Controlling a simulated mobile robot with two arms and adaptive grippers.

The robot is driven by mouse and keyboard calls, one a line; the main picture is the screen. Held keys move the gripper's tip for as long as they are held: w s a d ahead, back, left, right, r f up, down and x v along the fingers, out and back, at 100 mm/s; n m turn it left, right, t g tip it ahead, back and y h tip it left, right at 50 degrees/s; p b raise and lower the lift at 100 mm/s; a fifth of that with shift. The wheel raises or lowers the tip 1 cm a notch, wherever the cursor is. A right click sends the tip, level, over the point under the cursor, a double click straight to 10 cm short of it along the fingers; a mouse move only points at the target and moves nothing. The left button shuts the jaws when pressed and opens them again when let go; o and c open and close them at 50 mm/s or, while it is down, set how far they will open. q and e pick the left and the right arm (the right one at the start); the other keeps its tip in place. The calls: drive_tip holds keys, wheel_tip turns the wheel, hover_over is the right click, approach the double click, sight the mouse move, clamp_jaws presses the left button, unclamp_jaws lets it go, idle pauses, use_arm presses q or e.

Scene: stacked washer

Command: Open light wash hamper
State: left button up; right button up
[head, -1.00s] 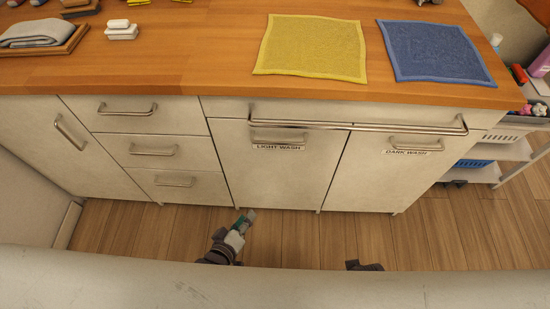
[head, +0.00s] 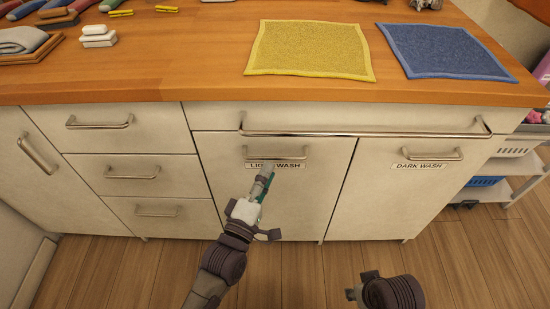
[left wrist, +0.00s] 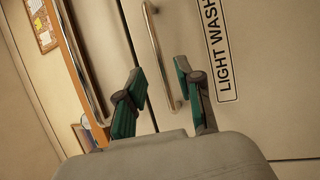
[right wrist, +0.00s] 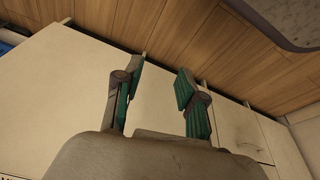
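The light wash hamper front (head: 305,205) is a closed white panel with a LIGHT WASH label and a horizontal metal handle (head: 290,157) near its top. My left gripper (head: 267,172) is raised in front of the label, just below the handle. In the left wrist view, the left gripper (left wrist: 160,75) is open, and the handle (left wrist: 157,45) shows between and beyond its fingers. I cannot tell if they touch it. My right gripper (right wrist: 160,76) is open and empty in the right wrist view, facing cabinet fronts; only its rear part shows in the head view.
A long metal rail (head: 370,133) runs above both hamper handles. The dark wash hamper (head: 400,205) is closed at right, with drawers (head: 130,168) at left. The wooden countertop (head: 200,85) holds a yellow cloth (head: 310,50) and a blue cloth (head: 445,50). Floor (head: 300,265) in front looks clear.

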sight(275, 157)
use_arm(q)
drive_tip(key=shift+x, duration=2.75)
use_arm(e)
drive_tip(key=shift+v, duration=1.2)
drive_tip(key=shift+w, duration=0.2)
use_arm(q)
clamp_jaws()
